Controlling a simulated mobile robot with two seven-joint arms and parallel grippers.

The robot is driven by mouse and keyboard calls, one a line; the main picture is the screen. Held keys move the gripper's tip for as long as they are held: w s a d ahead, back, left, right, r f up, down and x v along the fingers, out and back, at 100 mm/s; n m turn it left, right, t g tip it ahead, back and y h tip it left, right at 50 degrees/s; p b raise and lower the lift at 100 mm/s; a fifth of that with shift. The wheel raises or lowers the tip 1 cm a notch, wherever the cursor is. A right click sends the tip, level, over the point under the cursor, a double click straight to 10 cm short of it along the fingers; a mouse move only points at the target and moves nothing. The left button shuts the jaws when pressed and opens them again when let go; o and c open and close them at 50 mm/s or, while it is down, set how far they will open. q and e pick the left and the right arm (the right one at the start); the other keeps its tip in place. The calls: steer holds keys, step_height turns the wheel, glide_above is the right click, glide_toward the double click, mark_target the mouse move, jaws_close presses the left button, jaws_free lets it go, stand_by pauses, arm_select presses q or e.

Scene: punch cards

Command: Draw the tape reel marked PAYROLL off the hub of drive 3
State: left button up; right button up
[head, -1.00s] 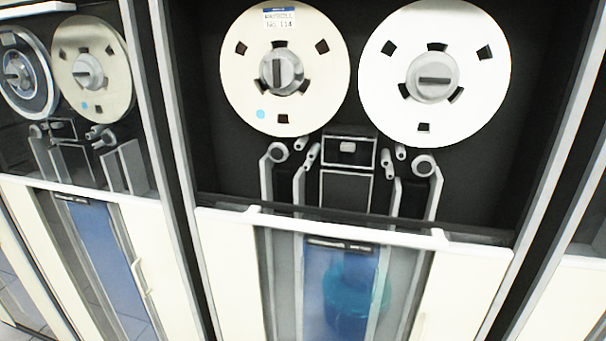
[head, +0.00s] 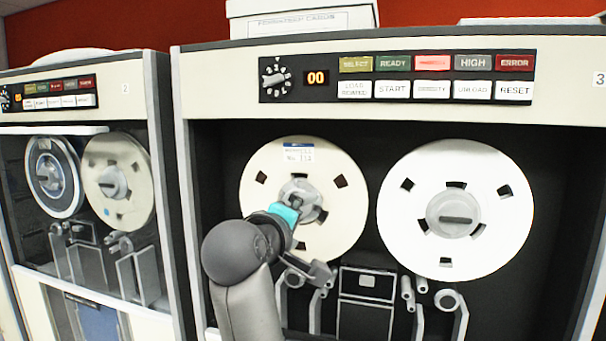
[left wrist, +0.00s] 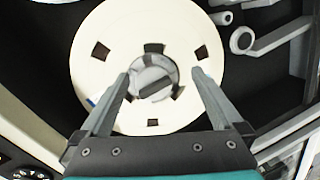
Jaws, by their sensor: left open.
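The labelled tape reel (head: 341,208) is cream with a blue-and-white label near its top and sits on the left hub of drive 3 (head: 547,100). The label's print is blurred but reads like PAYROLL No. 114. The hub (left wrist: 153,78) is a grey knob with a dark bar. My left gripper (head: 297,203) is in front of the hub in the head view and covers the reel's lower left. In the left wrist view the same gripper (left wrist: 162,74) is open, one finger on each side of the hub; I cannot tell whether they touch. My right gripper is out of view.
A plain white reel (head: 493,190) sits on the right hub close beside. Tape guide arms (head: 447,302) are below the reels. The control panel (head: 397,78) is above, with a white box (head: 300,16) on top. Drive 2 (head: 90,108) stands to the left.

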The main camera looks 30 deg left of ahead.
mark_target(299, 152)
arm_select(q)
step_height(299, 152, up, 11)
steer(key=s+a+n+t, duration=0.2)
steer(key=n, duration=0.3)
steer(key=shift+y, duration=0.4)
steer(key=x, duration=0.7)
steer(key=shift+p+x, duration=0.5)
steer(key=shift+x, duration=0.8)
jaws_close()
steer(key=shift+r, duration=0.15)
